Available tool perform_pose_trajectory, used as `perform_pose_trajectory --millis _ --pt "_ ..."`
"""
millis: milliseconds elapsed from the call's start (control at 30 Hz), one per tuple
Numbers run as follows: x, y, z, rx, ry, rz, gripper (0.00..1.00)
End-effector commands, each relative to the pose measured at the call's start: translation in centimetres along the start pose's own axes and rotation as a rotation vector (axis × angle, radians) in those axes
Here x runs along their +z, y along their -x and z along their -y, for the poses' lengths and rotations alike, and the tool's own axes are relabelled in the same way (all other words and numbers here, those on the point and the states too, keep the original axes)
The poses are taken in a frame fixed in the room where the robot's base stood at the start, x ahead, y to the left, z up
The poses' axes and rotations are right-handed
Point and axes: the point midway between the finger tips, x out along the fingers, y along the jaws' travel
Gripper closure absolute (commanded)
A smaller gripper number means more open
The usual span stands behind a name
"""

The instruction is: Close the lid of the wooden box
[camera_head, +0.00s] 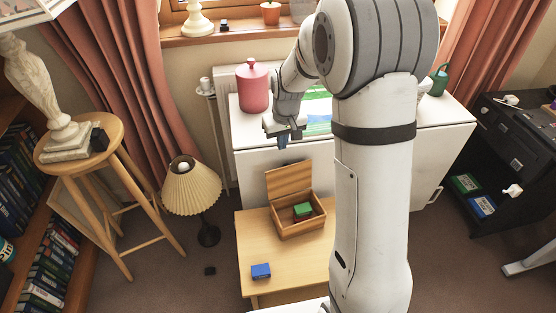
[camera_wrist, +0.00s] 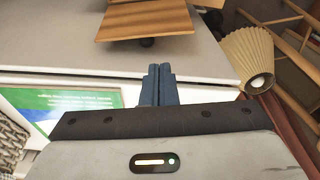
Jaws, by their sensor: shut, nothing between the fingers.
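The wooden box (camera_head: 299,227) stands on the small wooden table (camera_head: 255,222) with its lid (camera_head: 289,179) raised upright at the back. A green block (camera_head: 303,209) lies inside, with a dark red thing partly showing below it. My gripper (camera_head: 283,142) is above and behind the raised lid, near the front edge of the white cabinet, apart from the lid. In the wrist view my gripper (camera_wrist: 158,72) has its blue fingers together and empty. A wooden panel (camera_wrist: 145,20) shows beyond the fingertips there; I cannot tell which part of the box or table it is.
A blue box (camera_head: 261,271) lies at the table's front left. The white cabinet (camera_head: 270,160) behind carries a pink canister (camera_head: 253,86) and a green-blue picture (camera_head: 318,112). A floor lamp (camera_head: 191,188) stands left of the table.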

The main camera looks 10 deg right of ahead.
Motion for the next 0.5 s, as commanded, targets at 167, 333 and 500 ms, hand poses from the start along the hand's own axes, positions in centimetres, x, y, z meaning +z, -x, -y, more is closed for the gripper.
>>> perform_pose_trajectory --millis 167,333,500 --pt "0.0 -2.4 0.1 -0.001 0.002 0.003 1.00" --pt "0.1 -5.7 0.1 -0.001 0.002 0.004 1.00" --pt "0.0 -8.3 0.1 -0.001 0.003 0.003 1.00"
